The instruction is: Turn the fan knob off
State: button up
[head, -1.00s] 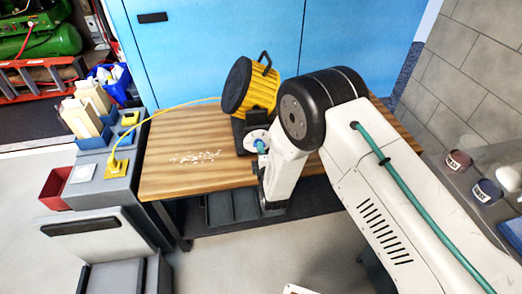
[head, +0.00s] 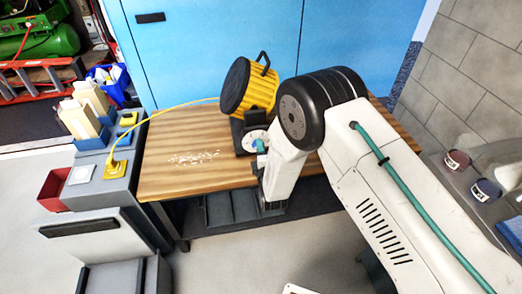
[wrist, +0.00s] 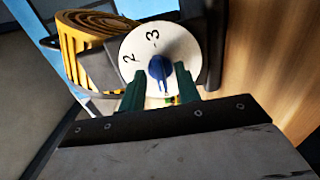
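The yellow-ribbed fan (head: 252,86) stands on the wooden bench. Its white dial (head: 248,141) faces the front of the bench, and the blue knob (head: 260,147) is at the dial's centre. In the wrist view the dial (wrist: 139,59) shows the numbers 2 and 3, and the blue knob (wrist: 159,68) sits just ahead of my gripper. My gripper (wrist: 160,78) has its two green fingers apart, one on each side of the knob. Narrow gaps seem to show beside the knob; contact is not clear. In the head view my arm hides most of the gripper.
A yellow cord (head: 170,108) runs from the fan to a plug on the grey cabinet (head: 108,190) at left. White bits (head: 195,157) are scattered on the bench (head: 185,182). Blue doors (head: 205,50) stand behind. Labelled cups (head: 457,162) are at right.

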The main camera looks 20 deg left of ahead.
jog(key=v, duration=0.8)
jog(key=shift+w, duration=0.1)
dwell(0.3)
